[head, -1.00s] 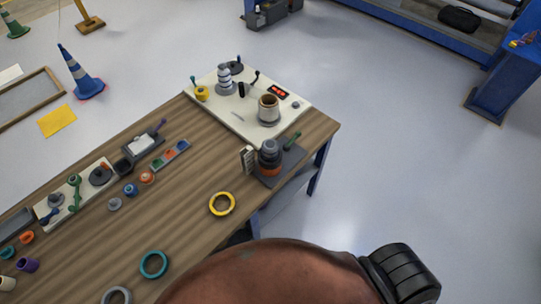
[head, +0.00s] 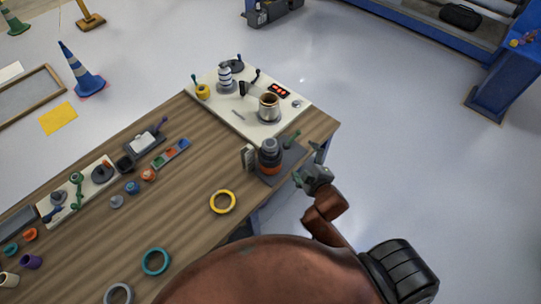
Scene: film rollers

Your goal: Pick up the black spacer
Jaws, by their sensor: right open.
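A dark grey to black cylindrical stack (head: 270,148) with an orange band near its foot stands upright on a dark base plate (head: 290,162) at the right edge of the wooden table. I cannot tell which dark piece is the black spacer; it may be part of this stack. My right gripper (head: 309,165) is just right of the stack, beside the base plate, open and empty, its fingers apart. It does not appear to touch the stack. My left gripper is not in view.
A white board (head: 225,108) with a metal-rimmed cup (head: 269,107) and levers lies behind the stack. A yellow ring (head: 222,202) and a teal ring (head: 155,262) lie on the table (head: 190,215). Small coloured parts sit at the left. Open floor lies to the right.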

